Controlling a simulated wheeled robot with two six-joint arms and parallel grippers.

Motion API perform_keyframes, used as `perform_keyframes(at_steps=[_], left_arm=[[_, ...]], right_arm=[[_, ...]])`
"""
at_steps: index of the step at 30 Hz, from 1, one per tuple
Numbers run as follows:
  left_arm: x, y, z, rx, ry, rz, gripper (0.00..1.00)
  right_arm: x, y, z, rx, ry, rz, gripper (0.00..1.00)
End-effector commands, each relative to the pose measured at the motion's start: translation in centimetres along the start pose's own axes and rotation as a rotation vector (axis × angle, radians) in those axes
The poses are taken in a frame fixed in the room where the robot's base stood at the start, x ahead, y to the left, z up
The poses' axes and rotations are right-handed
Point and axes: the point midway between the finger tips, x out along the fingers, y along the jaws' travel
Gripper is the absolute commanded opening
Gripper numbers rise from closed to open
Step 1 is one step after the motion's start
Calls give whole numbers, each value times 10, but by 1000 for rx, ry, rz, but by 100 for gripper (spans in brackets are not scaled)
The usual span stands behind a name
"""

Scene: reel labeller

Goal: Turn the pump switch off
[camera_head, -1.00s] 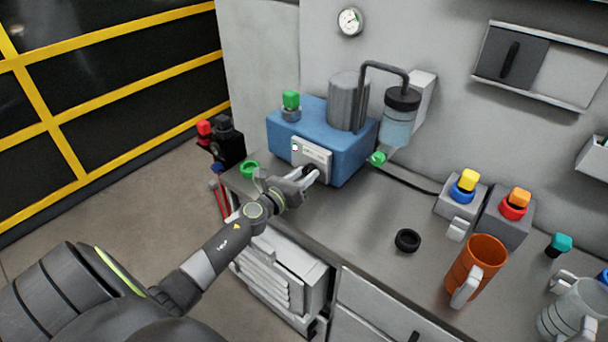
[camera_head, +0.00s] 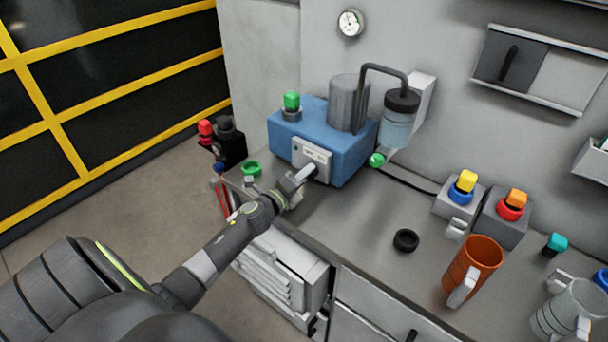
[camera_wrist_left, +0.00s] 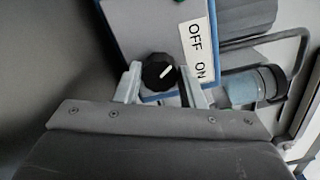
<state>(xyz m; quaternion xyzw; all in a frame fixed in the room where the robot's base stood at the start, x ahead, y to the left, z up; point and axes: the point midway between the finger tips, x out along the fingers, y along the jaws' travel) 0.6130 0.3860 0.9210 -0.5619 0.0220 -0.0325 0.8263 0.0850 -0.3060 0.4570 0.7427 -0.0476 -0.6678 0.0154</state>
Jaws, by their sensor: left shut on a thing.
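The pump (camera_head: 348,158) is a blue box with a grey cylinder on top, at the back of the bench in the head view. Its pale switch plate (camera_head: 312,154) faces me. In the left wrist view the switch is a round black knob (camera_wrist_left: 158,72) with a white pointer line, beside a label (camera_wrist_left: 196,42) reading OFF and ON. The pointer slants up and right, roughly toward OFF. My left gripper (camera_head: 304,174) is at the plate, its fingers on either side of the knob, shut on it. In the head view the gripper hides the knob. My right gripper is out of view.
An orange mug (camera_head: 478,262) and two grey boxes with coloured buttons stand further right. A bottle (camera_head: 398,122) hangs beside the pump.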

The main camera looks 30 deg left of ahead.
Motion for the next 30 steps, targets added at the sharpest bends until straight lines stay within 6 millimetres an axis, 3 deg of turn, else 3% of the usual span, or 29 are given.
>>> perform_keyframes(at_steps=[12,28,29,30], left_arm=[[0,0,0,-177,-1,1,13],[0,1,0,-198,0,1,13],[0,1,0,-198,0,1,38],[0,1,0,-198,0,1,43]], right_arm=[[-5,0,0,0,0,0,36],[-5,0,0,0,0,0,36],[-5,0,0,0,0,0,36],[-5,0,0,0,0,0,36]])
